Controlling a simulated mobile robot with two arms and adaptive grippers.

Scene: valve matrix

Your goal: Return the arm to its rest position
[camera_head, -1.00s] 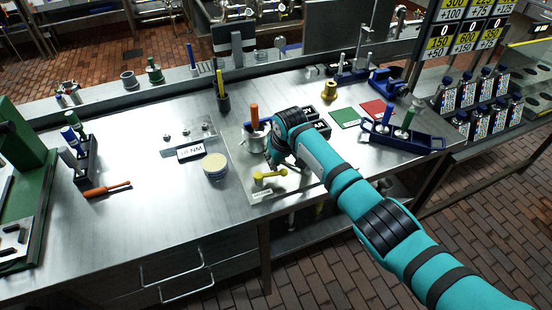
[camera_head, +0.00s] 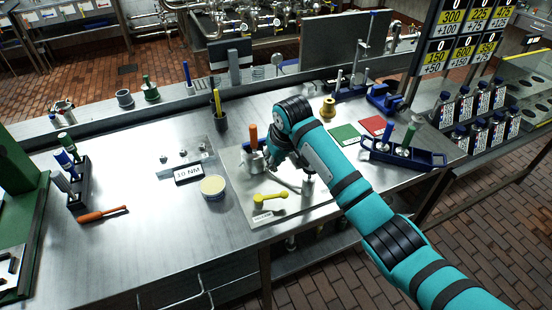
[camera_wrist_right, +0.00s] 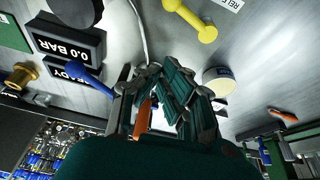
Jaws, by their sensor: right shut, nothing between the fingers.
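My right arm reaches in from the lower right over the steel bench. Its gripper (camera_head: 288,166) is shut and empty, above the bench plate with the yellow handle (camera_head: 270,198). In the right wrist view the closed fingers (camera_wrist_right: 168,78) point toward the bench, and the yellow handle (camera_wrist_right: 195,18) lies beyond their tips. The orange handle (camera_wrist_right: 146,113) shows behind the fingers in the wrist view. My left gripper is not in view.
A round tin (camera_head: 213,187) and a 10 NM sign (camera_head: 188,174) lie left of the plate. A 0.0 BAR display (camera_wrist_right: 68,44) and a blue handle (camera_wrist_right: 88,77) are close to the gripper. A blue tool tray (camera_head: 405,152) stands right of the arm.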

